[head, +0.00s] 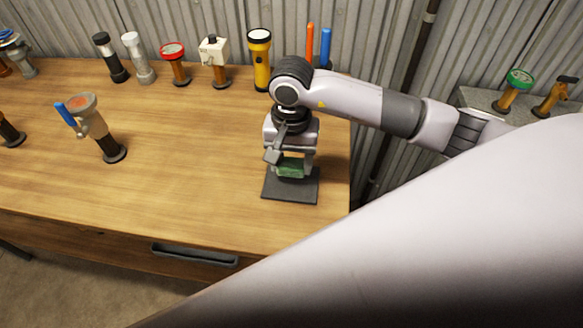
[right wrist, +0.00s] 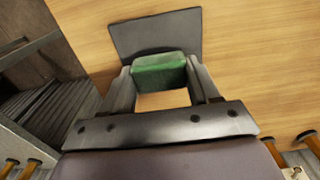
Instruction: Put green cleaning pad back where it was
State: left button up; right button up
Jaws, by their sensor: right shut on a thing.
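The green cleaning pad (head: 291,167) is held low over a dark square mat (head: 305,193) near the right edge of the wooden table. My right gripper (head: 291,165) is shut on the pad and points down. The right wrist view shows the green pad (right wrist: 159,71) between the two fingers of my right gripper (right wrist: 160,82), with the dark mat (right wrist: 157,31) just past it. I cannot tell whether the pad touches the mat. My left gripper is not in view.
On the wooden table (head: 190,190), a yellow flashlight (head: 260,60), a red-topped valve (head: 174,62) and other fittings stand along the back. A blue-handled valve (head: 92,125) stands at the left. A grey ledge (head: 482,98) with fittings is at right. The table's middle is clear.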

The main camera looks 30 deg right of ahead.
aim_at(291, 163)
notch_tip(291, 163, down, 3)
jog(key=shift+f, duration=0.15)
jog(key=shift+f, duration=0.2)
jog(key=o, duration=0.9)
jog(key=shift+r, duration=0.1)
jog(key=shift+o, duration=0.2)
jog(key=shift+r, duration=0.25)
notch_tip(291, 163, up, 12)
jog(key=shift+f+b, duration=0.1)
jog(key=shift+b, duration=0.5)
